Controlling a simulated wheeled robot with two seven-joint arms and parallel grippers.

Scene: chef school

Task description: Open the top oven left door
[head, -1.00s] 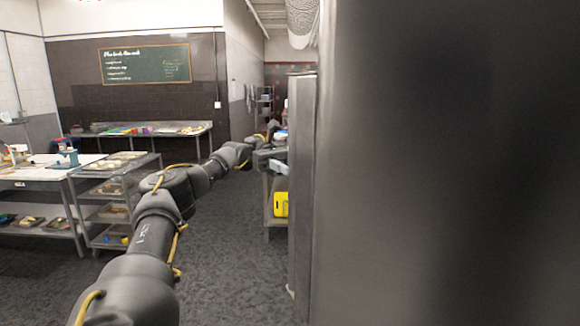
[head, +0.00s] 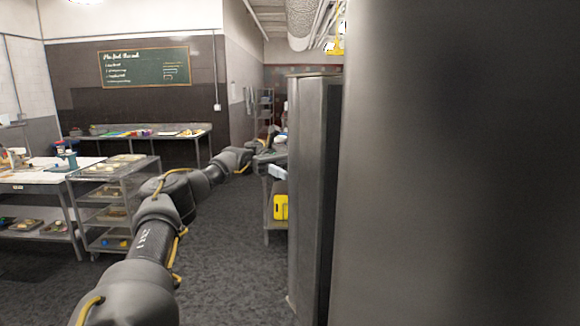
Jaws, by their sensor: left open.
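A tall grey metal panel (head: 306,190) stands upright in the middle of the head view. A large, smooth grey surface (head: 460,170) fills the right side, very close. I cannot tell for sure which of them belongs to the top oven left door; no handle shows. My left arm reaches forward from the lower left, and my left gripper (head: 277,169) is open just left of the panel, at about mid-height. Whether it touches the panel is unclear. Nothing shows between its fingers. My right gripper is not in view.
A steel shelf cart (head: 113,193) with trays stands at the left, beside a white-topped table (head: 40,176). A long steel table (head: 150,134) stands at the back wall below a chalkboard (head: 146,66). A yellow item (head: 281,207) sits beyond my gripper. The dark floor (head: 222,262) is clear.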

